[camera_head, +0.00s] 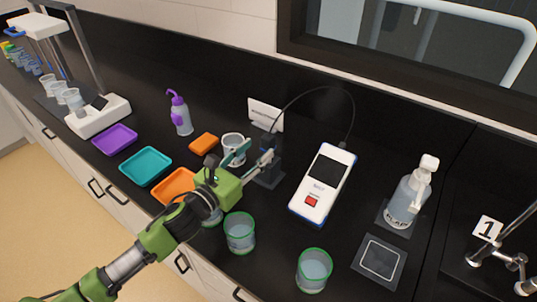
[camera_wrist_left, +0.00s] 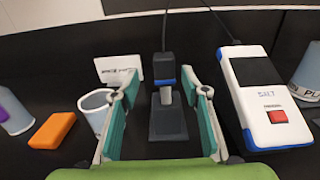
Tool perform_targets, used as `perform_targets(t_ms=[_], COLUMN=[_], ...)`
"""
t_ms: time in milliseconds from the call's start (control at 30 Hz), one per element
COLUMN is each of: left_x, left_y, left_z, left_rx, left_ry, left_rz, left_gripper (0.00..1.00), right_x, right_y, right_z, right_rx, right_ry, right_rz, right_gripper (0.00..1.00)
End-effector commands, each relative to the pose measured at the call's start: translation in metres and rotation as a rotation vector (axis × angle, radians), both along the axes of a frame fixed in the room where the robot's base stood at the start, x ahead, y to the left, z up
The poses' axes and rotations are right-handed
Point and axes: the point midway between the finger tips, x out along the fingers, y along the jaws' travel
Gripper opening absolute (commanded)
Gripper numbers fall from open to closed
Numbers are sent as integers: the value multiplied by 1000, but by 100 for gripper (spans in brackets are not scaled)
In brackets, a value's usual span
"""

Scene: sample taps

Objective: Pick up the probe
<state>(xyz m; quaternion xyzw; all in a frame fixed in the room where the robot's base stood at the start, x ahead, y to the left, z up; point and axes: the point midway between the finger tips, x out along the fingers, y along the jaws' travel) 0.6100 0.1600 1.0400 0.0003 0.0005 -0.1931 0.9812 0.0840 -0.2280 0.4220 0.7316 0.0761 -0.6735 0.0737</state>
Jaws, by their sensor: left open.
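The probe (camera_wrist_left: 164,70) stands upright in a dark stand (camera_wrist_left: 168,125), with a blue band on its dark body and a grey lower part. Its cable rises from its top. In the head view the probe (camera_head: 268,141) is partly hidden by my gripper. My left gripper (camera_head: 256,155) is open and empty, in front of the probe. In the left wrist view its teal and grey fingers (camera_wrist_left: 168,92) are on either side of the probe and stand, apart from the probe. My right gripper is not in view.
A white-blue meter (camera_head: 323,184) with a red button stands right of the probe. A white cup (camera_head: 234,149), orange block (camera_head: 204,143) and small sign (camera_head: 265,115) are near the probe. Green-rimmed beakers (camera_head: 239,233) (camera_head: 313,270) stand at the counter's front. A bottle (camera_head: 406,198) stands right.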

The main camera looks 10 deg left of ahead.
Motion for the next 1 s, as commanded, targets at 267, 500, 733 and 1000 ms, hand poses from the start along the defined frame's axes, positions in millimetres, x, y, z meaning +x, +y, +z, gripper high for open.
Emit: perform_targets(t_ms=[267,500,733,1000], left_x=[20,45,48,48], left_y=[-13,-26,-27,-27], left_z=[5,3,1,1], left_rx=[-4,-2,0,0], left_ry=[2,1,1,1], left_rz=[0,0,-1,-1], left_gripper=[42,42,42,2], right_x=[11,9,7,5], right_y=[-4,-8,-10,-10], right_z=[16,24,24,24], right_rx=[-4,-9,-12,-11], right_ry=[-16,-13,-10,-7], right_rz=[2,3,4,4], right_gripper=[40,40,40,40])
